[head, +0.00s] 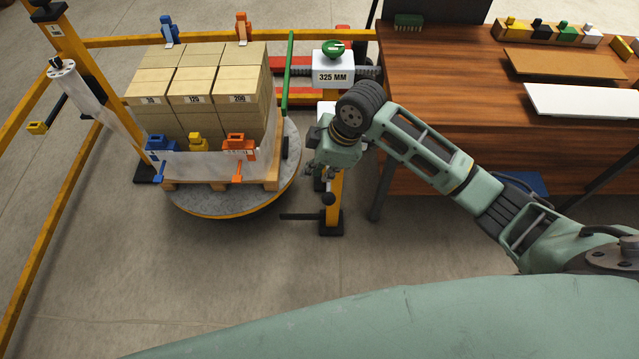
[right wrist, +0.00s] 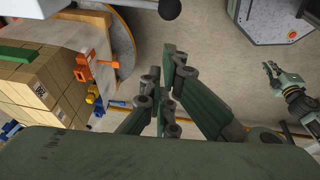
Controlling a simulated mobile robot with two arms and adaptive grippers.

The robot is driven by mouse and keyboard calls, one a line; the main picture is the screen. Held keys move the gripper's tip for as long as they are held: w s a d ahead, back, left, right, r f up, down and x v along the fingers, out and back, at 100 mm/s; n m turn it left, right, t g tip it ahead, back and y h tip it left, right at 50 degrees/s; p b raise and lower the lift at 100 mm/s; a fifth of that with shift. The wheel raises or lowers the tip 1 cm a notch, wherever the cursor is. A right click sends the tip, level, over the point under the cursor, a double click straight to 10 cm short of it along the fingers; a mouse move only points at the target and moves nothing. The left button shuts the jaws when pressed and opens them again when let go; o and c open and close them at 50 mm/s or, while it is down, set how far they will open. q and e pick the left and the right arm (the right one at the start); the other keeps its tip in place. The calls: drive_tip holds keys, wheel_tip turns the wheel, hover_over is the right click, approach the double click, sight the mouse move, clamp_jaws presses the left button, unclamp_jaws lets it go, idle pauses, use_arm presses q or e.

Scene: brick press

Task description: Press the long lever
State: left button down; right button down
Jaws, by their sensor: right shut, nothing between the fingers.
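A black rod (head: 300,216) stands out to the left from the lower part of a yellow post (head: 333,205), under the white box marked 325 MM (head: 333,72). A dark ball knob (head: 328,198) shows by the post; a rod with a ball end (right wrist: 169,8) shows at the top of the right wrist view. I cannot tell which part is the long lever. My right gripper (head: 312,172) is shut and empty, beside the post and above the rod, apart from it. In the right wrist view, my left gripper (right wrist: 269,70) is small; its jaw state is unclear.
A round turntable (head: 225,203) left of the post bears a pallet of boxes (head: 197,90) with coloured clips. A green bar (head: 289,75) stands beside the boxes. A wooden table (head: 450,75) is at the right. The floor in front is clear.

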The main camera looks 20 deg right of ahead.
wheel_tip(320, 180, down, 8)
drive_tip(key=p, duration=0.1)
drive_tip(key=shift+w+d, duration=0.25)
